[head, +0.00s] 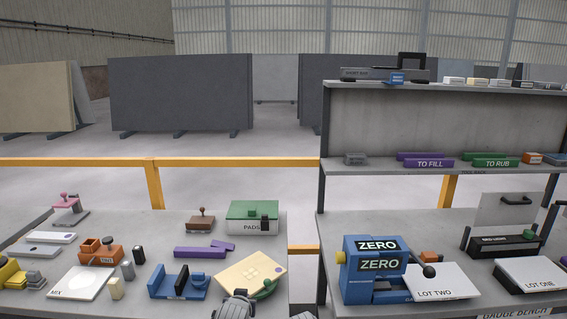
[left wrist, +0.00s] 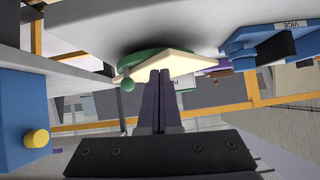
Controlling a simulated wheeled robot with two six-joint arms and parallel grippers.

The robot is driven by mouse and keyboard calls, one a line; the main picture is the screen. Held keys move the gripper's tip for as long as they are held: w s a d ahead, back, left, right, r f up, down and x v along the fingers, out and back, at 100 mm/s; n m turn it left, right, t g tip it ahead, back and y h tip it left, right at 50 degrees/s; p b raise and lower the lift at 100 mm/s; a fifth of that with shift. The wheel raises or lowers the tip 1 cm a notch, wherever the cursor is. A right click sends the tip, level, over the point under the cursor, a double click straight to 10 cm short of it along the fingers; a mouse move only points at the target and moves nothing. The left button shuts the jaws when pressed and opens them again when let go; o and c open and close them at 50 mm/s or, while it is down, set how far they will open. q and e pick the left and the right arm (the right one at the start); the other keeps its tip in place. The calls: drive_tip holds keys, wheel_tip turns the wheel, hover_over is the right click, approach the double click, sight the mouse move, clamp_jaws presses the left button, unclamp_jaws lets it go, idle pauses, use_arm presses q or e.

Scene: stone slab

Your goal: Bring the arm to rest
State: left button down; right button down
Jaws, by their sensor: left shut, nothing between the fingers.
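My left gripper (left wrist: 160,74) shows in the left wrist view with its two dark fingers together and nothing between them. It points toward a cream slab (left wrist: 170,65) on a green holder (left wrist: 150,55) with a green ball handle (left wrist: 127,85). Whether the fingertips touch the slab I cannot tell. In the head view, the cream slab (head: 245,274) lies tilted near the bench's front edge. A dark part of my left arm shows just below it at the bottom edge. My right gripper is in neither view.
A blue vice (head: 178,285) stands left of the slab. The blue ZERO gauge (head: 372,272) stands right, across a gap between benches, beside the LOT TWO slab (head: 442,284). A green PADS box (head: 252,211) is behind. A yellow rail (head: 80,162) runs beyond.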

use_arm(q)
drive_tip(key=s+d+f+m+g+p, duration=0.1)
drive_tip(key=s+g, duration=0.4)
drive_tip(key=s, duration=0.5)
drive_tip(key=s+d+f+m+g+p, duration=0.2)
drive_tip(key=s+d+f+g, duration=0.2)
drive_tip(key=s, duration=0.7)
drive_tip(key=shift+f+g+y, duration=0.15)
drive_tip(key=shift+g+y, duration=0.25)
drive_tip(key=shift+g, duration=0.6)
drive_tip(key=shift+w+d, duration=0.1)
